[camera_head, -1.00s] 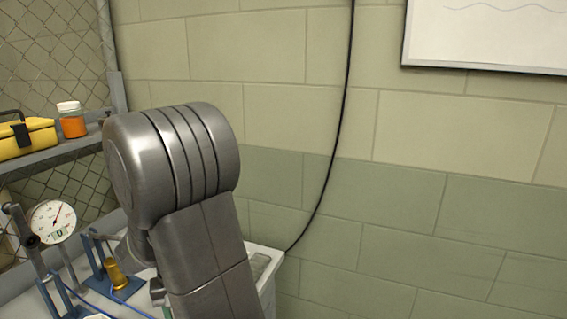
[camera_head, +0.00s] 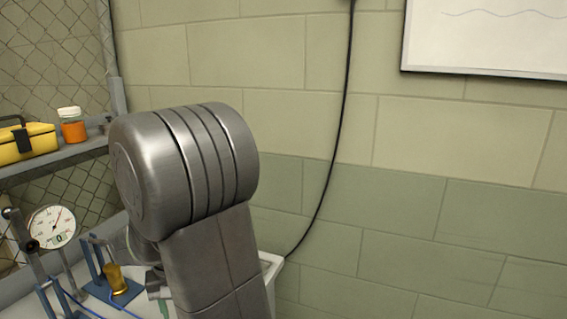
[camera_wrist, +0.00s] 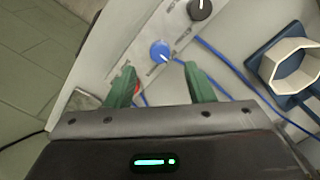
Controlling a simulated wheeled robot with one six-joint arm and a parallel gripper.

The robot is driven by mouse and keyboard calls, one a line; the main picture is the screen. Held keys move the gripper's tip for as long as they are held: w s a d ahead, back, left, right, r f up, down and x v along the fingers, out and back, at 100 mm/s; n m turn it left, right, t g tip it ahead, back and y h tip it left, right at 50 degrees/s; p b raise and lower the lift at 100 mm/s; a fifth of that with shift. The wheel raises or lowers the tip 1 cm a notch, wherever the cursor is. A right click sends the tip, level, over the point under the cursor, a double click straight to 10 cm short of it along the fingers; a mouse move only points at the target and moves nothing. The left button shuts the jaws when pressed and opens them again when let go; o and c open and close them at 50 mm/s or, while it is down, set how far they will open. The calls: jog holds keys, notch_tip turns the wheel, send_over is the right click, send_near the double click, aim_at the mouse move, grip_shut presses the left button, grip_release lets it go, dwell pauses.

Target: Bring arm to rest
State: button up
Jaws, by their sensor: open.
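My gripper (camera_wrist: 158,84) shows in the wrist view with its two green fingers apart and nothing between them. Beyond the fingertips is a pale panel (camera_wrist: 118,38) with a blue knob (camera_wrist: 160,50) and a black knob (camera_wrist: 199,9). A red part shows beside the left finger. In the head view my grey arm (camera_head: 185,165) stands in the middle left and hides part of the bench.
A dial gauge (camera_head: 52,226) and a brass cylinder on a blue stand (camera_head: 117,280) are left of my arm. A yellow toolbox (camera_head: 28,142) and an orange jar (camera_head: 72,125) sit on a shelf. A black cable (camera_head: 335,150) hangs on the wall. A white hexagonal ring (camera_wrist: 290,66) is at right.

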notch_tip(320, 180, down, 6)
jog(key=shift+r, duration=0.25)
jog(key=shift+f, duration=0.1)
jog(key=n, duration=0.2)
jog(key=shift+n+p, duration=0.3)
jog(key=shift+n, duration=0.1)
jog(key=n+p, duration=0.1)
jog(key=n, duration=0.3)
jog(key=shift+n, duration=0.4)
jog(key=n+p, duration=0.1)
jog(key=n, duration=0.3)
jog(key=shift+r, duration=1.85)
